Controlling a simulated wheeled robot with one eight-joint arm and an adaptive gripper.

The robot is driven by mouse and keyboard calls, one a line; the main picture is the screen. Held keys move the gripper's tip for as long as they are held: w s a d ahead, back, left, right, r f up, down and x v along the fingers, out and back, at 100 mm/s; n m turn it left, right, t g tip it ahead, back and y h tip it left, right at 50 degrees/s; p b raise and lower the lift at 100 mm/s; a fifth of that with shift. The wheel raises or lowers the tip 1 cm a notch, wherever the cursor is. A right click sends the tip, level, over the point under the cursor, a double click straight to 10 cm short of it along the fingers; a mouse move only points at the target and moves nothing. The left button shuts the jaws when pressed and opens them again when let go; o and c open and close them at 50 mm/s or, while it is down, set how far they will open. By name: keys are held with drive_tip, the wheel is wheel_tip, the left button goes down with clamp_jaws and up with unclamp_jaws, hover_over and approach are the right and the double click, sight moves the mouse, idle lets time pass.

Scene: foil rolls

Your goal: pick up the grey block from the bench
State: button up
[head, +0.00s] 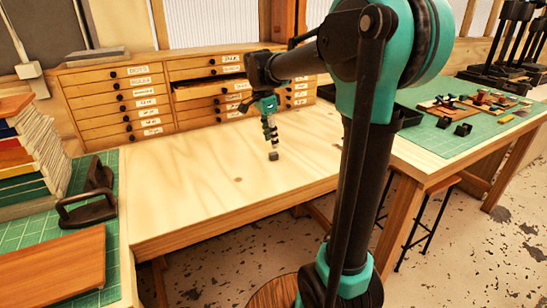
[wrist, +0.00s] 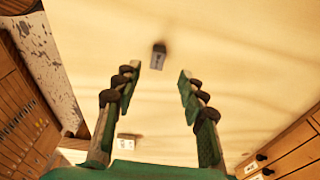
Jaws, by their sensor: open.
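The small grey block (head: 273,156) sits on the pale wooden bench (head: 200,205), right of its middle in the head view. In the wrist view the block (wrist: 158,57) lies beyond the fingertips, between the lines of the two fingers and nearer the left one. My gripper (head: 271,140) hangs from the arm just above the block in the head view. In the wrist view my gripper (wrist: 160,82) is open, with nothing between its green fingertips. I cannot tell the exact gap between the fingertips and the block.
A wooden drawer cabinet (head: 150,95) with one drawer pulled out stands behind the bench. A stack of books (head: 28,150) and a dark metal tool (head: 90,200) are at the left. A green mat (head: 440,140) with small parts is at the right. The bench around the block is clear.

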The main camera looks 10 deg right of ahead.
sight(274, 153)
drive_tip(key=shift+s+d+f, duration=0.1)
drive_tip(key=shift+d+f, duration=0.1)
drive_tip(key=shift+f, duration=1.15)
drive_tip(key=shift+d+f, duration=0.2)
drive_tip(key=shift+f, duration=1.1)
drive_tip(key=shift+c, duration=0.4)
clamp_jaws()
